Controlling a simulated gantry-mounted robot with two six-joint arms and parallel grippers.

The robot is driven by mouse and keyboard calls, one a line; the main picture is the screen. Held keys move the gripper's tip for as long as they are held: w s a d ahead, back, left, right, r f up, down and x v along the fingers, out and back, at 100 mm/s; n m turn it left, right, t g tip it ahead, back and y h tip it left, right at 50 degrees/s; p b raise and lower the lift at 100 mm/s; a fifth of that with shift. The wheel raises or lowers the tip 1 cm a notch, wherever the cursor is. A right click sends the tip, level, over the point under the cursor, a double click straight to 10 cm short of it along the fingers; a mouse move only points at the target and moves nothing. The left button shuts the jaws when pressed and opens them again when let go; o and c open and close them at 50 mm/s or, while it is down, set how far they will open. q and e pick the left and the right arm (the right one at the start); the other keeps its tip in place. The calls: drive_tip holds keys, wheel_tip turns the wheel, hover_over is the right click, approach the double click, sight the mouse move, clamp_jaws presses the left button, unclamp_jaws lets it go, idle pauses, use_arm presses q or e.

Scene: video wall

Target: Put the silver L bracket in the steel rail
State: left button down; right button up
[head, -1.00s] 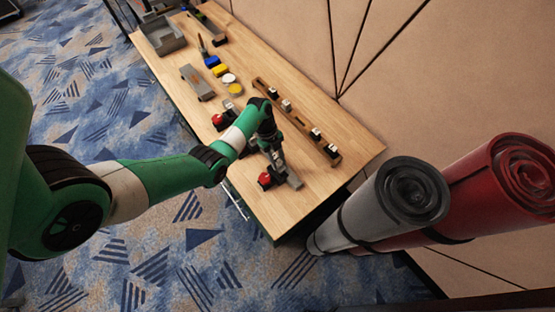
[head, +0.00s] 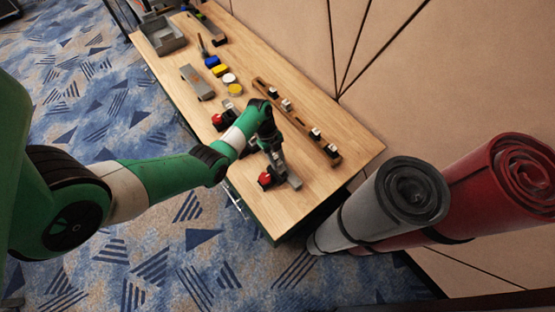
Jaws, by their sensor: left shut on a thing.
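My left gripper (head: 278,172) is low over the near right part of the wooden table, shut on a small grey piece (head: 294,182) that looks like the silver L bracket. Its shape is mostly hidden by the gripper and too small to make out. A red and black object (head: 265,180) is close beside the gripper on its left. A long grey bar (head: 197,82), which looks like the steel rail, lies on the table farther back and to the left, apart from the gripper. My right gripper is not in view.
A wooden rail (head: 268,92) with several small metal and black pieces lies along the wall side. Blue and yellow items, white and yellow discs (head: 229,78), a grey tray (head: 162,42) and another red and black object (head: 218,121) are on the table. Rolled mats (head: 400,195) stand at right.

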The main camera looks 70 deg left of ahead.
use_arm(q)
drive_tip(key=shift+f, duration=0.25)
drive_tip(key=shift+f, duration=0.2)
idle(0.5)
drive_tip(key=shift+f+b, duration=0.55)
drive_tip(key=shift+f, duration=0.1)
drive_tip(key=shift+f, duration=0.1)
drive_tip(key=shift+f+b, duration=0.45)
drive_tip(key=shift+f, duration=0.15)
drive_tip(key=shift+f, duration=0.1)
idle(0.5)
drive_tip(key=shift+f+b, duration=0.55)
drive_tip(key=shift+f, duration=0.15)
